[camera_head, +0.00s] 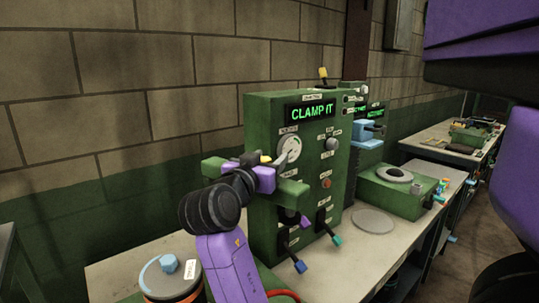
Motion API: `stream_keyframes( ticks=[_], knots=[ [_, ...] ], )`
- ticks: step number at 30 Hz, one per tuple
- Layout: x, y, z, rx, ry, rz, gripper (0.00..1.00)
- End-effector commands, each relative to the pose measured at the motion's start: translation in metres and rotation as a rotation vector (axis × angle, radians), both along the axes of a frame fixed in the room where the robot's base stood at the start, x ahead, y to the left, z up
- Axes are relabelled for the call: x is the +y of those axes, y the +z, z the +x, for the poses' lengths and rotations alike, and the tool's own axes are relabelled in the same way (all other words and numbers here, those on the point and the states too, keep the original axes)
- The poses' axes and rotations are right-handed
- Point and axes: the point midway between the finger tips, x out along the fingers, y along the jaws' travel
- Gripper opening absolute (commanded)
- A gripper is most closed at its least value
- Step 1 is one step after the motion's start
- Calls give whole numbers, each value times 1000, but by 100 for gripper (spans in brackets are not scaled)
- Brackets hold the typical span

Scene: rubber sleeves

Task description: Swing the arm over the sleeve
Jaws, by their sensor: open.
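My gripper is open, at the bar's middle, near a yellow and black piece (265,159). My wrist covers part of the bar, and I cannot tell whether the fingers touch it. No sleeve can be made out; the space below the bar is partly hidden by my arm.
A canister (171,288) with a blue top stands at the front left. Levers (298,265) jut from the machine's lower front. A flat grey disc (373,221) and a green box (396,190) lie to the right.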

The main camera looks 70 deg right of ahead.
Motion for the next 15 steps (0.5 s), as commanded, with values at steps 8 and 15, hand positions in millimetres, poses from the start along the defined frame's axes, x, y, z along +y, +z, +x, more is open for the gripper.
stream_keyframes(
  ticks=[8, 15],
  knots=[
    [-4, 0, 0, 0, 1, 0, 53],
    [-4, 0, 0, 0, 1, 0, 17]
  ],
)
